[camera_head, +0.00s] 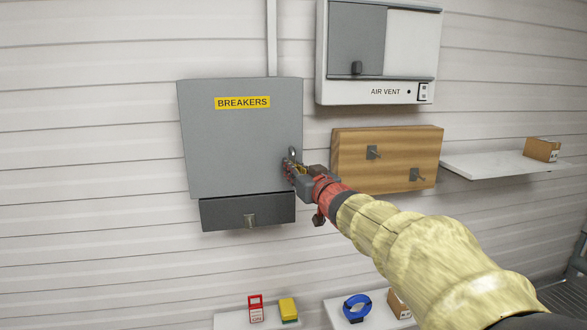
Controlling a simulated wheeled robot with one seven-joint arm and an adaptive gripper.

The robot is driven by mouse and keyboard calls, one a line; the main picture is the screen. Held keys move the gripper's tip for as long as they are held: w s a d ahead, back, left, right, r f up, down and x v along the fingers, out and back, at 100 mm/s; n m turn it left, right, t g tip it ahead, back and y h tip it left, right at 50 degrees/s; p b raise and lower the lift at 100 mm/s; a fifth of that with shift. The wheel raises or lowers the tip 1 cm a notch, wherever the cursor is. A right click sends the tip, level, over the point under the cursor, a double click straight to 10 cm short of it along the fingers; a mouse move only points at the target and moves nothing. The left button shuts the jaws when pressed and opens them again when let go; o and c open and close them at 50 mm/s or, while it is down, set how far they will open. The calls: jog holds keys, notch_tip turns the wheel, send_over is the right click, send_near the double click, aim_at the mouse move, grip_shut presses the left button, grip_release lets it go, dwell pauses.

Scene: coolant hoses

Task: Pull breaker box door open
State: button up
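The grey breaker box (250,213) hangs on the white slatted wall, left of centre. Its large grey door (235,145) carries a yellow "BREAKERS" label and looks shut or nearly shut. A small metal handle (292,153) shows at the door's lower right edge. My gripper (290,168) is at that edge, just below the top of the handle, at the end of my arm coming from the lower right. The fingers overlap the handle and are too small to tell whether they grip it.
An air vent panel (410,58) is above right. A wooden board (350,145) with hooks is right of the box, close behind my gripper. A shelf (490,163) holds a carton (541,149). Lower shelves hold red and yellow items and a blue coil (356,307). Wall left of the box is clear.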

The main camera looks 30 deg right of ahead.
grip_shut()
dwell(0.5)
jog(key=shift+b, duration=0.4)
